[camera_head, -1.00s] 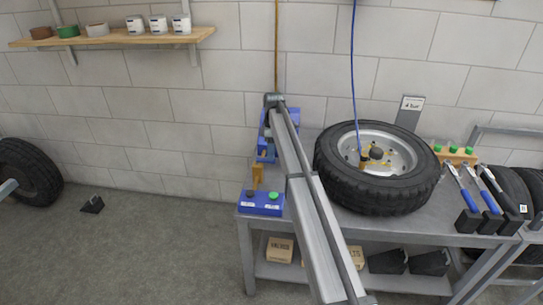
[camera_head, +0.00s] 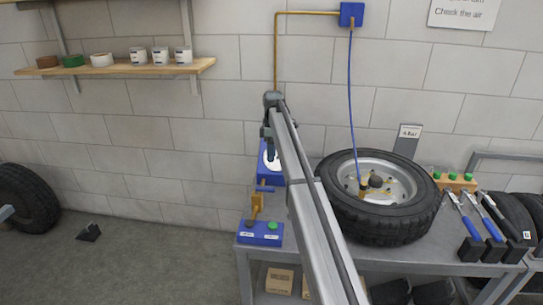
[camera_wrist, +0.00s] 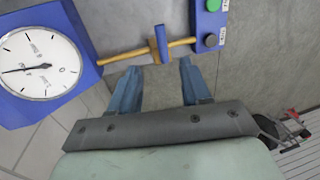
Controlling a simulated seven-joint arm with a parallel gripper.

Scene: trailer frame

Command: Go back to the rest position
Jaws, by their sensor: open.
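My gripper (camera_wrist: 159,67) is open and empty in the wrist view, its two blue-grey fingers apart with bare grey surface between them. In the head view, my arm reaches over the bench and my gripper (camera_head: 268,140) hangs down in front of the blue gauge box (camera_head: 265,172), hiding part of it. The gauge (camera_wrist: 40,64) has a white dial and shows left of the fingers in the wrist view. A brass pipe with a blue valve handle (camera_wrist: 160,44) lies just beyond the fingertips; I see no contact.
A blue button box (camera_head: 261,235) sits at the bench's left front corner. A wheel (camera_head: 378,198) lies flat on the bench (camera_head: 395,254), with a blue hose (camera_head: 351,100) running to it. Several tools stand at the right. A wall shelf (camera_head: 120,68) is at upper left.

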